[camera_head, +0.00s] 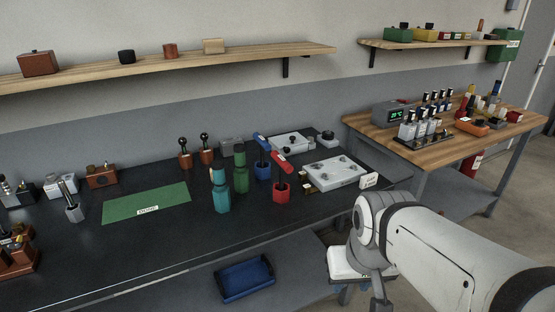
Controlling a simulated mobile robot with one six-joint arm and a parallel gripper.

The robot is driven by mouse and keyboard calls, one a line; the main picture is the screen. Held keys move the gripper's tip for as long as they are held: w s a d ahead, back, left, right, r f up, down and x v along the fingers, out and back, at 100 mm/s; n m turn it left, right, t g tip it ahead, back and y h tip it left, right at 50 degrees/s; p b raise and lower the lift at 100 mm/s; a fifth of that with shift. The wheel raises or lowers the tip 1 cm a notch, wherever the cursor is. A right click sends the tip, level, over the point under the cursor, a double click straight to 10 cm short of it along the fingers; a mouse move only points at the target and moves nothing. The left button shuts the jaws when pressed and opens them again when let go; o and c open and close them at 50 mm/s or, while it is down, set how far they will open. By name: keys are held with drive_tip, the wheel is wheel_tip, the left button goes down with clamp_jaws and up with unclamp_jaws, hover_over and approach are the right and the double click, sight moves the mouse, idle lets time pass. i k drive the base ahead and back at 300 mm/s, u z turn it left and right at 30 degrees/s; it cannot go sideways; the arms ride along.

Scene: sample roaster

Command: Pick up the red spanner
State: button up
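A red spanner-like tool (280,159) stands upright and slightly tilted, its flat red head up, in a red holder (281,192) on the dark bench. Its lower part is hidden inside the holder. A similar blue tool (261,141) stands in a blue holder (262,168) just behind and to the left. My arm comes in from the lower right and bends down in front of the bench's right end, apart from the red tool. I cannot make out my gripper's fingers in this view.
Teal (221,194) and green (241,172) bottles stand close left of the red holder. A white plate-like device (335,173) sits close on its right. A green mat (146,203) lies left. A blue tray (245,279) is below the bench. A wooden table (377,129) stands right.

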sight(284, 165)
drive_tip(key=z, duration=0.45)
drive_tip(key=i, duration=1.25)
drive_tip(key=u, duration=0.2)
